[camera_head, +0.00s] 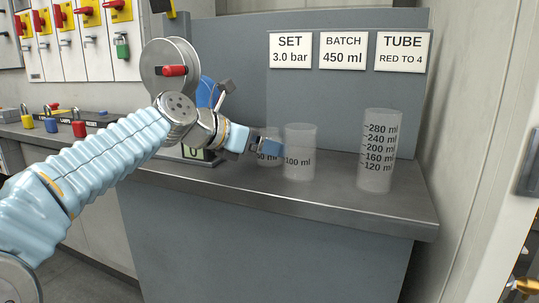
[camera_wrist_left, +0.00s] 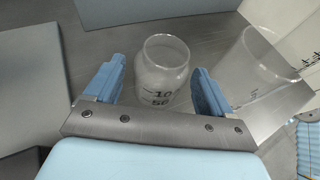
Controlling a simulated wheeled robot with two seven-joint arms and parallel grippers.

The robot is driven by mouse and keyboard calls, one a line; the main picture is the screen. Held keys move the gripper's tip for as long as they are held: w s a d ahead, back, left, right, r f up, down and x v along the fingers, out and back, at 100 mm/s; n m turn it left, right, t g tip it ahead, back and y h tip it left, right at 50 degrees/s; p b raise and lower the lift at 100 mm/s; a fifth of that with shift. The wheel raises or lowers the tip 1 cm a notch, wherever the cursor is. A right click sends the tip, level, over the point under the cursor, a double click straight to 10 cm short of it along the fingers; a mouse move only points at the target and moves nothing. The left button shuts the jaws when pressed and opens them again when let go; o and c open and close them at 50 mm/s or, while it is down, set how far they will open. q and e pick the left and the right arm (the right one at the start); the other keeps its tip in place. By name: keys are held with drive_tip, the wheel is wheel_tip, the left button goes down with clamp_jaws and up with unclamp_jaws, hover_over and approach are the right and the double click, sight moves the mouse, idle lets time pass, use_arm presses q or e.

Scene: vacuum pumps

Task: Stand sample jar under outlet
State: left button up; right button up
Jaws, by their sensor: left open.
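The small clear sample jar (camera_wrist_left: 163,76) stands upright on the grey bench, with dark markings on its side. In the left wrist view it is between the two blue fingers of my left gripper, with gaps on both sides. In the head view my left gripper (camera_head: 268,147) is open and partly covers the jar (camera_head: 268,160). The outlet cannot be made out; my arm hides much of the pump area, where a reel-like disc (camera_head: 158,58) and a red handle (camera_head: 174,71) show. My right gripper is not in view.
A clear beaker marked 100 ml (camera_head: 299,168) stands close to the right of the jar. A taller graduated beaker (camera_head: 378,150) stands farther right. The bench front (camera_head: 330,200) is clear. Coloured padlocks (camera_head: 78,126) stand at left.

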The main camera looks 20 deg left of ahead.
use_arm(q)
drive_tip(key=shift+x, duration=0.9)
drive_tip(key=c, duration=1.1)
